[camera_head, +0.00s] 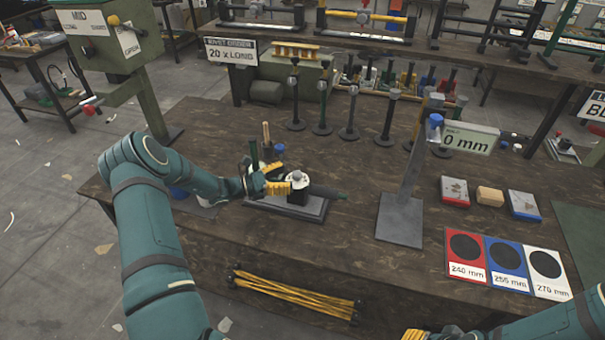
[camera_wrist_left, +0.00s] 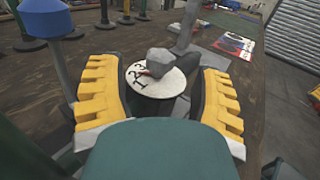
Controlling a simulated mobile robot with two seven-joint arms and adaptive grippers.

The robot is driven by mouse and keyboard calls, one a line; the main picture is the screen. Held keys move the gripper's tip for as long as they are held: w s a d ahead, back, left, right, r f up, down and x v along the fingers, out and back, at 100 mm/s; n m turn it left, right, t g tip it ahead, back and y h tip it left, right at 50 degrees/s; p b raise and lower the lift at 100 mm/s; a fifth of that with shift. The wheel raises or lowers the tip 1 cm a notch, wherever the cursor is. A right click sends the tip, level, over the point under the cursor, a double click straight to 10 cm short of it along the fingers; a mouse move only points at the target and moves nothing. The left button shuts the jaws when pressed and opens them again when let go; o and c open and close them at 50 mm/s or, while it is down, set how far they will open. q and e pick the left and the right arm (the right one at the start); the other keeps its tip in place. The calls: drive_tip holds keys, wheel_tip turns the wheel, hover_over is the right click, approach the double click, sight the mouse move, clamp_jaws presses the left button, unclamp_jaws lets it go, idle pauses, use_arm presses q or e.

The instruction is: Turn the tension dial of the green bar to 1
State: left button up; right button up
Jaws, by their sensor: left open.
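A small fixture with a dark base plate (camera_head: 262,203) stands on the workbench and carries a round white dial (camera_head: 299,178). A dark green bar handle (camera_head: 328,192) sticks out to its right. In the left wrist view the dial face (camera_wrist_left: 158,85) shows the numbers 1, 2 and 3 and a grey knob (camera_wrist_left: 160,62) with a small red mark. I cannot tell exactly which number the mark meets. My left gripper (camera_head: 277,182) is open, its yellow-padded fingers (camera_wrist_left: 160,95) on either side of the dial. Only a yellow bit of my right gripper (camera_head: 414,334) shows at the bottom edge.
A blue-topped grey post (camera_wrist_left: 45,20) stands close beside the left finger. Right of the fixture is a grey stand (camera_head: 400,215) with a "0 mm" sign (camera_head: 468,140). Several upright posts (camera_head: 349,120) stand behind. Red, blue and white mats (camera_head: 506,282) lie at the front right.

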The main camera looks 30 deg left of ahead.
sight(302, 179)
use_arm(q)
drive_tip(key=x, duration=0.5)
drive_tip(key=shift+w+d, duration=0.25)
drive_tip(key=shift+w, duration=0.05)
clamp_jaws()
